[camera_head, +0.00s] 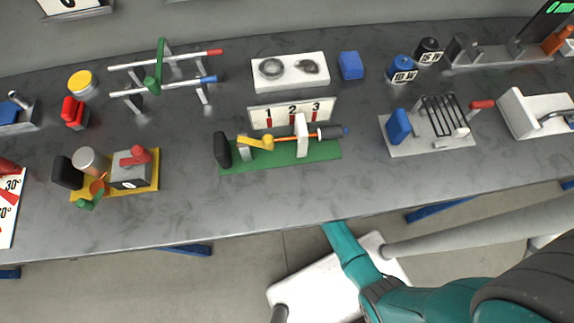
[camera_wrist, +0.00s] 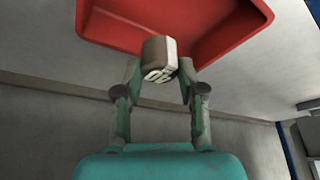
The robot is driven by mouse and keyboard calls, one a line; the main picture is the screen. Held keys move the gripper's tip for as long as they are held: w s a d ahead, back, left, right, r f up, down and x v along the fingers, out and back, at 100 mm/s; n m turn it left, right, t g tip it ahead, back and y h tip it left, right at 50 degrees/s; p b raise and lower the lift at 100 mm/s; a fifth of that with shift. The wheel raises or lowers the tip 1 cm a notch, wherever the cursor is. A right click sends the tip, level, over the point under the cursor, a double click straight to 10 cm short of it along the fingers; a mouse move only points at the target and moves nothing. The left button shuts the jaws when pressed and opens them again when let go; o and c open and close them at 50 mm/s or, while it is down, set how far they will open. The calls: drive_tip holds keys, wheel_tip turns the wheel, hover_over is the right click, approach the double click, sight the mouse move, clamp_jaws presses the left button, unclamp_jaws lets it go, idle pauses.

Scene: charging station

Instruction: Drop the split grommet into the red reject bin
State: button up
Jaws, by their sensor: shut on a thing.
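My gripper (camera_wrist: 158,78) is shut on a small rounded block in the wrist view, which I take to be the split grommet (camera_wrist: 154,54). It has a grey-brown side and a pale face with dark marks; no split can be made out. The red reject bin (camera_wrist: 236,32) is at the top of the wrist view, partly cut off by the frame. The held piece overlaps the bin's near edge in the picture; I cannot tell its height or whether it is over the opening. The head view shows neither my gripper nor the bin.
In the head view, a long grey bench (camera_head: 290,200) carries several fixtures, among them a green-based one (camera_head: 315,154), a yellow-based one (camera_head: 150,185) and a wire rack (camera_head: 440,115). A white panel (camera_head: 310,295) is below the front edge. Grey floor shows in front.

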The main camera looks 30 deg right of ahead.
drive_tip(key=o, duration=1)
drive_tip(key=v, duration=0.7)
drive_tip(key=shift+s+r, duration=0.1)
drive_tip(key=shift+r, duration=0.1)
